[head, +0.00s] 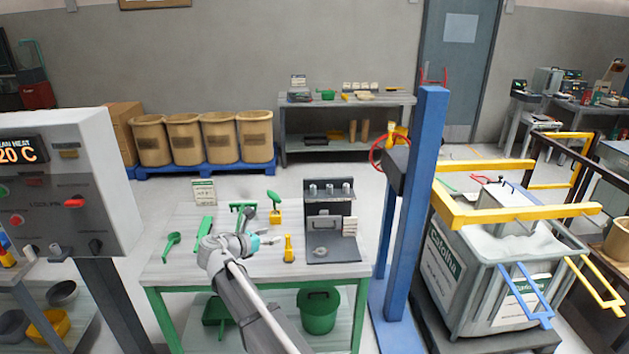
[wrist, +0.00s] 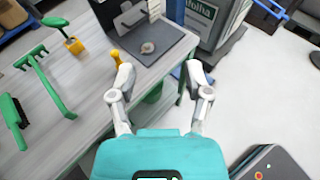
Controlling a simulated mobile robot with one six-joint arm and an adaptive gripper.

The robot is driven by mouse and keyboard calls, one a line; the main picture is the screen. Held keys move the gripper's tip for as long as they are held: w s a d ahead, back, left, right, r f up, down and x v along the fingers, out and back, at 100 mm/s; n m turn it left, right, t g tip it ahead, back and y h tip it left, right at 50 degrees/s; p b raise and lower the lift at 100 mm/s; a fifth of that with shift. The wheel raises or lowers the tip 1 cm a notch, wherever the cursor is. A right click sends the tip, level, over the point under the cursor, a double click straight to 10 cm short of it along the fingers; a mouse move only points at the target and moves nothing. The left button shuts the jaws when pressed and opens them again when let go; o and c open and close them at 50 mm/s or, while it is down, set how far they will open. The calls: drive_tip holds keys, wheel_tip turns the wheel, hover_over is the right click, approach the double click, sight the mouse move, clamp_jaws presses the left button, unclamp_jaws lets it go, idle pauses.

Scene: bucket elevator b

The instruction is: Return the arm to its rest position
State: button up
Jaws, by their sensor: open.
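My gripper (wrist: 158,82) is open in the wrist view, with its two fingers spread and nothing between them. It hangs over the front right edge of the green-framed table (head: 180,270). In the head view my arm reaches up from the bottom, and the gripper (head: 268,238) shows small above the table, partly hidden by my own wrist. A small yellow tool (head: 288,250) stands near it, and it shows beyond the left finger in the wrist view (wrist: 116,57).
A blue post (head: 408,200) and a large bin (head: 450,270) stand further right. A control cabinet (head: 75,190) is at left.

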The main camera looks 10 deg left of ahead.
drive_tip(key=s+d+f+m+g, duration=0.1)
drive_tip(key=d+f+m+g, duration=0.3)
drive_tip(key=d, duration=0.5)
drive_tip(key=s+d+f+m+g+y, duration=0.1)
drive_tip(key=d+f+m, duration=0.1)
drive_tip(key=d+m, duration=0.5)
drive_tip(key=s+d+f+m+g, duration=0.2)
drive_tip(key=d+f+m+g, duration=0.1)
drive_tip(key=d, duration=0.7)
drive_tip(key=s+d+f+m+g+y, duration=0.2)
drive_tip(key=s+d+m+y, duration=0.1)
drive_tip(key=s+d+m, duration=0.3)
drive_tip(key=s+d+f+m+g+y, duration=0.2)
drive_tip(key=s+d+m+y, duration=0.1)
drive_tip(key=s+d+m, duration=0.4)
drive_tip(key=d+m, duration=0.2)
drive_tip(key=d, duration=0.1)
drive_tip(key=shift+s+m+y, duration=0.15)
drive_tip(key=shift+m+y, duration=0.15)
drive_tip(key=shift+y, duration=0.1)
